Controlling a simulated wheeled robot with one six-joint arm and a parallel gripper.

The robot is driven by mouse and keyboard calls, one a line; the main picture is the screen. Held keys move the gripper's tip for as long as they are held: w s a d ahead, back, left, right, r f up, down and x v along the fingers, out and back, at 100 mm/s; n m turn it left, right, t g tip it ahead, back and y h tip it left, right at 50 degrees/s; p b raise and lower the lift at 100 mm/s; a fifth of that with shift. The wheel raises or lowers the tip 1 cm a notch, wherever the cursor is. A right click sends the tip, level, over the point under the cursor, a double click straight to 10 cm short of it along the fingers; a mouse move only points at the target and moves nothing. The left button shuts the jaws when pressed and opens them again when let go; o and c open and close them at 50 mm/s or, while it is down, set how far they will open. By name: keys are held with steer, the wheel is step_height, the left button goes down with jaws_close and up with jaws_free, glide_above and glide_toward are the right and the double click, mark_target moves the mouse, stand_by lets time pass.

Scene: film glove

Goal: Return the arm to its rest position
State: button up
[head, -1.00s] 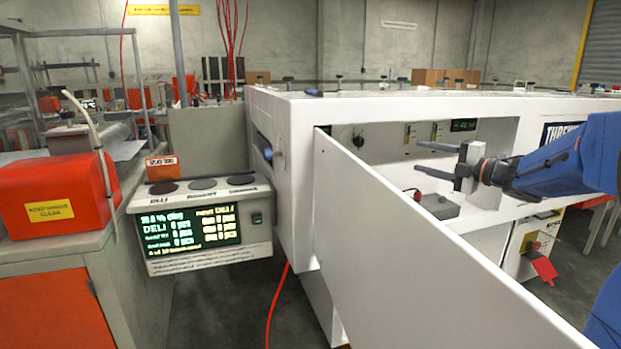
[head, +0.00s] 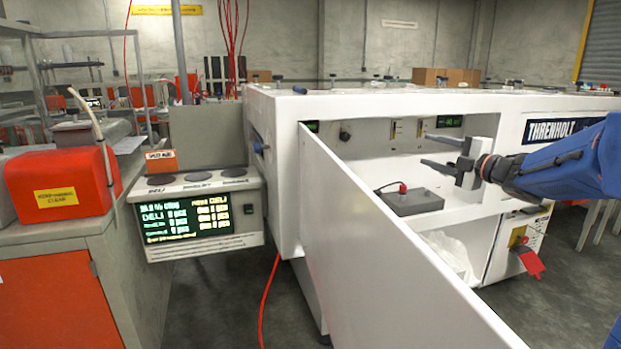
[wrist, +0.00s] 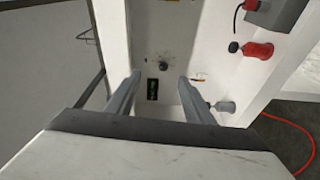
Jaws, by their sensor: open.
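My gripper (head: 440,152) is at the end of my blue arm, on the right of the head view. It is in front of the opening of the white machine (head: 268,165). Its two grey fingers point left, spread apart, with nothing between them. In the wrist view the open fingers (wrist: 160,95) extend toward the white interior, with a small dark display showing between them. Most of my arm lies outside the right edge of the head view.
A white panel (head: 370,240) stands out from the machine toward me, left of my gripper. A grey control box (head: 408,201) with a red knob sits below my gripper. A red case (head: 60,183) and a display unit (head: 196,215) stand left. Floor shows at right.

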steer(key=s+d+f+m+g+h, duration=0.1)
steer(key=s+d+f+m+h, duration=0.15)
steer(key=s+m+h, duration=0.45)
steer(key=s+d+f+m+h, duration=0.25)
steer(key=s+m+h, duration=0.25)
steer(key=s+m, duration=0.3)
steer(key=s+a+f+m+g+y, duration=0.1)
steer(key=s+a+f+m+g, duration=0.3)
steer(key=s+f, duration=0.6)
steer(key=s+a+f+m+g+y, duration=0.2)
steer(key=s+a+f+m+g, duration=0.2)
steer(key=s+f, duration=0.6)
steer(key=s+a+g, duration=0.1)
steer(key=s+a, duration=0.1)
steer(key=s, duration=0.6)
steer(key=shift+s+a+f+g, duration=0.2)
steer(key=shift+s+f+g, duration=0.05)
steer(key=shift+s+g, duration=0.15)
